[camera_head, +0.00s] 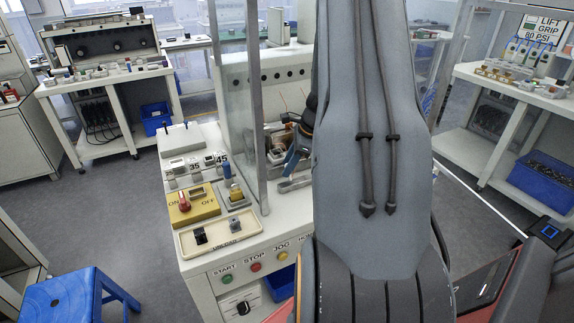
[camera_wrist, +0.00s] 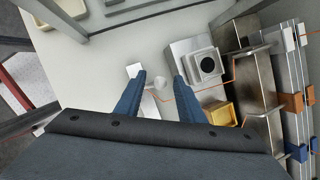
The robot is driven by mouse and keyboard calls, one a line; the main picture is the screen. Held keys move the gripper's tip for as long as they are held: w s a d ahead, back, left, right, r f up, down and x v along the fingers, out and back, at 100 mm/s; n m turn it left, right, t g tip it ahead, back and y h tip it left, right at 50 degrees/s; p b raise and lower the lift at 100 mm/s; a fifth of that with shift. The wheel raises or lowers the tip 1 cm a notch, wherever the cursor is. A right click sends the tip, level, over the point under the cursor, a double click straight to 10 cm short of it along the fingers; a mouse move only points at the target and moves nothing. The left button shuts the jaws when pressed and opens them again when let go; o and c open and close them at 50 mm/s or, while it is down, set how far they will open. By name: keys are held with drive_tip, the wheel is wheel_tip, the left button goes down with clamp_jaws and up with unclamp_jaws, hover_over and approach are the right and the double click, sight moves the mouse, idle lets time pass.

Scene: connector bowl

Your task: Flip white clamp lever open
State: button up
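In the wrist view my gripper (camera_wrist: 160,76) is open, its two blue fingers apart and pointing at a white machine surface. A small white piece (camera_wrist: 160,83) shows in the gap between the fingertips; I see no contact. Another white flat piece (camera_wrist: 134,70) shows by the left fingertip and partly behind it. I cannot tell for certain which of these is the clamp lever, or its angle. In the head view my arm covers most of the work area, and no clamp lever can be made out there.
A metal block with a round dark hole (camera_wrist: 208,65) stands close to the right finger, with a yellow bin (camera_wrist: 221,113) below it. An orange wire runs nearby. In the head view a clear guard panel (camera_head: 240,110) stands left of my arm, above a control panel (camera_head: 222,231).

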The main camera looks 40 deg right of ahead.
drive_tip(key=shift+w+a+f, duration=0.15)
drive_tip(key=shift+w+f, duration=0.1)
drive_tip(key=shift+f, duration=0.25)
clamp_jaws()
